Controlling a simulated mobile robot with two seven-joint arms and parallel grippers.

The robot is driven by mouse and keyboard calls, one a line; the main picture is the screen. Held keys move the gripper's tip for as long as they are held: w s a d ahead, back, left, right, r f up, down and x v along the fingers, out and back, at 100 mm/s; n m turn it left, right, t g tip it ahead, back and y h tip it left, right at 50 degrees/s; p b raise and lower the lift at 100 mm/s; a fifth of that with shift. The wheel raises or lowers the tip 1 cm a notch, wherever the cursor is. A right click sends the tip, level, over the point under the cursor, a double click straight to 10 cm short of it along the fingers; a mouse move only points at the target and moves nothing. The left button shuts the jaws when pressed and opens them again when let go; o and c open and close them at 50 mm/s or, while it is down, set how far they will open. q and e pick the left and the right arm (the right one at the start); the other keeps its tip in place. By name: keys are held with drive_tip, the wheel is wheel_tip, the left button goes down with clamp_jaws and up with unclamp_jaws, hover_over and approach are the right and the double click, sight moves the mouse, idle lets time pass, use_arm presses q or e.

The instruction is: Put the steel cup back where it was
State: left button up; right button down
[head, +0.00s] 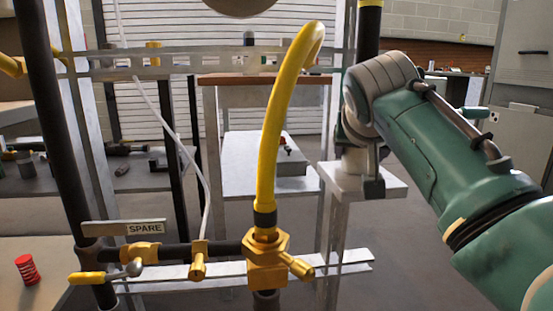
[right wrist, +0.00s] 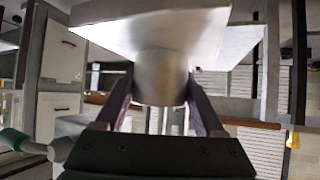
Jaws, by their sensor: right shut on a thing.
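The steel cup (right wrist: 160,78) is between the two fingers of my right gripper (right wrist: 158,92), which is shut on it in the right wrist view. A pale square platform (right wrist: 95,12) lies against the cup's far end there; whether they touch I cannot tell. In the head view my right gripper (head: 362,155) is at the small pale platform on a post (head: 394,186), right of centre. My left gripper is not in view.
A yellow hose (head: 270,130) rises from a brass valve (head: 266,262) in front of the platform, to its left. Dark pipes and a SPARE tag (head: 146,228) are at left. A red spool-like item (head: 27,269) sits at far left. A workbench (head: 240,165) stands behind.

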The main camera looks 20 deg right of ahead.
drive_tip(key=shift+a+r, duration=0.1)
drive_tip(key=shift+a, duration=0.15)
drive_tip(key=shift+f, duration=0.2)
drive_tip(key=shift+c, duration=1.8)
unclamp_jaws()
drive_tip(key=o, duration=0.4)
drive_tip(key=shift+c, duration=0.2)
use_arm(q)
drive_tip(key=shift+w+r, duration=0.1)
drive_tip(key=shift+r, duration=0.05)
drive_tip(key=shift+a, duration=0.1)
